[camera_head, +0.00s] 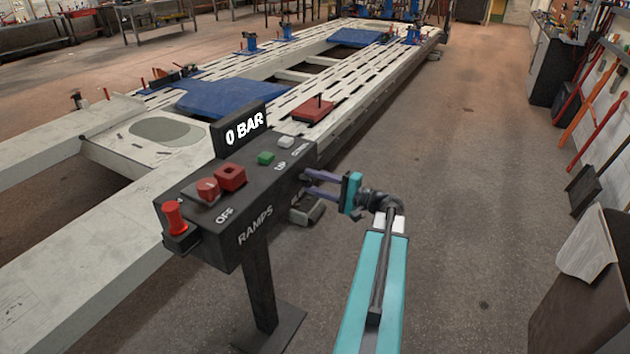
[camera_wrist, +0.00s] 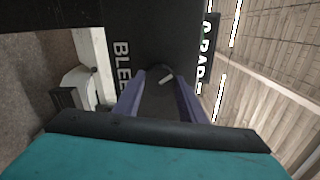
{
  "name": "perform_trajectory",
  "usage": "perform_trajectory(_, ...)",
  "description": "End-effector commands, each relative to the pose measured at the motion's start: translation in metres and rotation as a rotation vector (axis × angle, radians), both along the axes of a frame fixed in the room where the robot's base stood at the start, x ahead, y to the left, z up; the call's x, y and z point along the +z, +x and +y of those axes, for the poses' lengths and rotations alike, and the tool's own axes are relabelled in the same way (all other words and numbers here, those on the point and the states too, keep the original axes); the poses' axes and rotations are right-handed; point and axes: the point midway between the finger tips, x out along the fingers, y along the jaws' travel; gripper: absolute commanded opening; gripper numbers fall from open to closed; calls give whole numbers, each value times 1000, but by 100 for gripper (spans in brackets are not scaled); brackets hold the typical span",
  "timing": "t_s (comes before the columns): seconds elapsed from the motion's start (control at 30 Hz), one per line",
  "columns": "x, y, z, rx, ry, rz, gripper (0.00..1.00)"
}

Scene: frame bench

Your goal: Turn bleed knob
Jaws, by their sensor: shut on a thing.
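The white mark is tilted. My gripper (camera_head: 308,183) has purple fingers and reaches the box's right end from the right. In the wrist view, my gripper (camera_wrist: 160,80) is shut on the knob, one finger on each side. The knob is hidden in the head view. The display (camera_head: 244,129) on the box reads "0 BAR".
The box top carries a red mushroom button (camera_head: 174,217), red switches, a green button (camera_head: 266,158) and a white button (camera_head: 285,141). A box stand (camera_head: 260,290) rises from the floor. A long pale frame bench (camera_head: 70,255) lies behind and left.

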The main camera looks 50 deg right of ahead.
Motion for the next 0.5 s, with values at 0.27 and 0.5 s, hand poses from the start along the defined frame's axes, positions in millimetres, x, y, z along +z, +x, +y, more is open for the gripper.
perform_trajectory(0.27, 2, 0, 0, 0, 255, 64, 15)
perform_trajectory(0.5, 2, 0, 0, 0, 451, 113, 15)
